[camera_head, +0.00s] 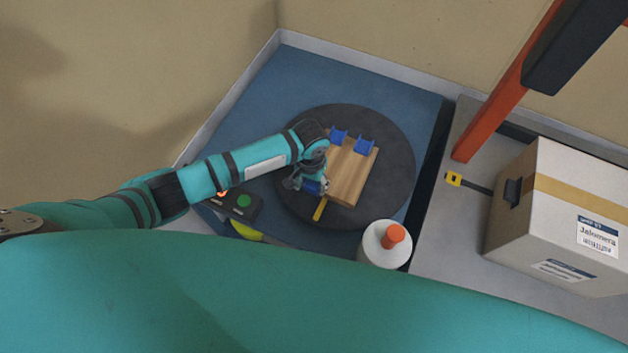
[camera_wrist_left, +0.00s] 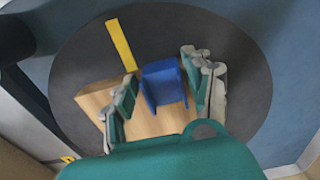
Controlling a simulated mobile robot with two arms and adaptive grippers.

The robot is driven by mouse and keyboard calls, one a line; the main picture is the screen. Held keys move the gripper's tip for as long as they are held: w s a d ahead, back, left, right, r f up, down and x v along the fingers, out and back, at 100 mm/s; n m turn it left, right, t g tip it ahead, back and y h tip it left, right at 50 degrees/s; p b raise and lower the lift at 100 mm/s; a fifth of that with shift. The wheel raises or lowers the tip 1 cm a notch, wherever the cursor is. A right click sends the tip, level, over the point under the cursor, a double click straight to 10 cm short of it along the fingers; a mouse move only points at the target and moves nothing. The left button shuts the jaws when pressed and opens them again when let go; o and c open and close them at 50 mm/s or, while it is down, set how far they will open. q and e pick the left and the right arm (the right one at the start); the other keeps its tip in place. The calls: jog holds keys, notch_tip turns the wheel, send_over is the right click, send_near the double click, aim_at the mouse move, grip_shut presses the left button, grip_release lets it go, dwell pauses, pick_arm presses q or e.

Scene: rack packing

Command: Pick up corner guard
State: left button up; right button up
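A blue corner guard (camera_head: 313,187) sits at the near left corner of a wooden block (camera_head: 352,177) on a round black turntable (camera_head: 396,150). Two more blue corner guards (camera_head: 338,136) (camera_head: 365,146) sit at the block's far side. My left gripper (camera_head: 307,183) is down at the near left guard and partly hides it. In the left wrist view this guard (camera_wrist_left: 163,83) lies between the two spread fingers (camera_wrist_left: 165,92), with gaps visible on both sides. My right gripper is not in view.
A yellow strip (camera_head: 319,210) lies beside the block. A control box with a green button (camera_head: 243,201) is at left. A cardboard box (camera_head: 540,210) and orange post (camera_head: 500,90) are at right.

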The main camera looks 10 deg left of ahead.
pick_arm(q)
jog(key=c, duration=0.5)
notch_tip(320, 180, up, 10)
notch_tip(320, 180, up, 12)
jog(key=n, duration=0.1)
send_over(311, 187)
jog(key=s+a, duration=0.1)
jog(key=a, duration=0.3)
jog(key=shift+n, duration=0.6)
jog(key=s+a+r, duration=0.1)
jog(key=s+r, duration=0.1)
jog(key=s+a+r, duration=0.2)
jog(key=r, duration=0.1)
jog(key=s+a+r, duration=0.1)
jog(key=s+r, duration=0.2)
jog(key=shift+a+r, duration=0.2)
jog(key=shift+a, duration=0.05)
